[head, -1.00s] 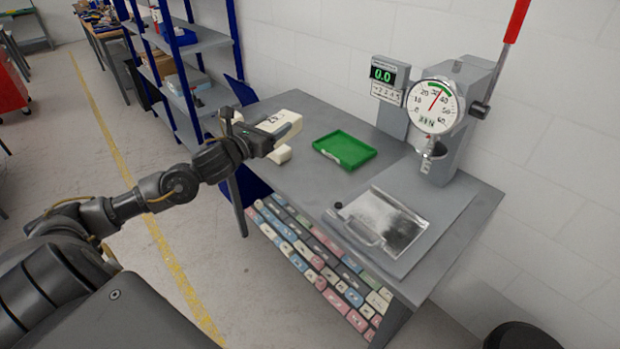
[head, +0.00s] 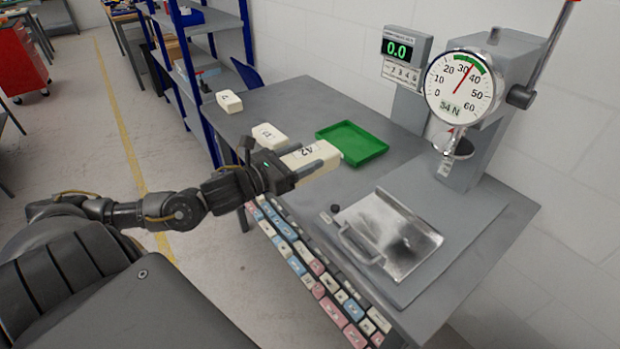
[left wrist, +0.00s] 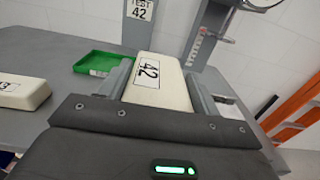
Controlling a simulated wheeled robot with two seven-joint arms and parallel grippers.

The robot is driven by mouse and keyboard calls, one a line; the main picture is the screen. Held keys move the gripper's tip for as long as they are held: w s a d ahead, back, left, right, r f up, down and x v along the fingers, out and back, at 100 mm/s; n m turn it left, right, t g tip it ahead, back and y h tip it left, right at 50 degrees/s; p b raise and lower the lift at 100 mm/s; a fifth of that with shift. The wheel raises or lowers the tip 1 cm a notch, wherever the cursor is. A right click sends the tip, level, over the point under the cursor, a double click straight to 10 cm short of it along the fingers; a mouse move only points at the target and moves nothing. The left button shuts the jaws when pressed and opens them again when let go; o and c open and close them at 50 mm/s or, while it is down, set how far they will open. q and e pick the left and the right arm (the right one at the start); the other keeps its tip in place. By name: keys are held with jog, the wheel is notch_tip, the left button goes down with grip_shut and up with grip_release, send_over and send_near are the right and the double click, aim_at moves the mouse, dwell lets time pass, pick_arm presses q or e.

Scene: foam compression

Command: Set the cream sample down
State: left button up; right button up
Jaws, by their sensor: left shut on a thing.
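The cream sample (head: 312,157), a block labelled 42, is held between the fingers of my left gripper (head: 306,166). In the head view it is above the near edge of the table, left of the press. The left wrist view shows the same cream block (left wrist: 158,82) with a finger on each side and its label facing up. The press (head: 470,105) has a round dial reading about 34 N and a small round foot below it. A metal plate with a handle (head: 392,236) lies on the press base. My right gripper is not in view.
A green tray (head: 351,141) lies on the grey table (head: 262,104) behind the held block. Two other cream blocks (head: 229,101) (head: 270,136) lie at the table's left. A small black knob (head: 335,208) is beside the plate. Sample blocks fill a rack below the table edge.

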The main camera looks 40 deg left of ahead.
pick_arm(q)
jog(key=shift+w+f, duration=0.35)
jog(key=shift+f, duration=0.15)
jog(key=shift+w, duration=0.15)
jog(key=shift+w+a, duration=0.2)
jog(key=shift+a, duration=0.05)
jog(key=w+a+f+p, duration=0.4)
jog(key=w+a+f, duration=0.4)
jog(key=a, duration=0.1)
jog(key=shift+w+f, duration=0.25)
jog(key=shift+f, duration=0.1)
jog(key=shift+w+a+f, duration=0.15)
jog(key=shift+w+f, duration=0.05)
jog(key=shift+f, duration=0.2)
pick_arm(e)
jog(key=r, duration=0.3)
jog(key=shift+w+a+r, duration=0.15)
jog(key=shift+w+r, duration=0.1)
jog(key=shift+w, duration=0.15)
pick_arm(q)
jog(key=shift+f+p, duration=0.3)
notch_tip(320, 180, down, 2)
jog(key=shift+w+f+p, duration=0.1)
jog(key=shift+p, duration=0.4)
jog(key=shift+f, duration=0.3)
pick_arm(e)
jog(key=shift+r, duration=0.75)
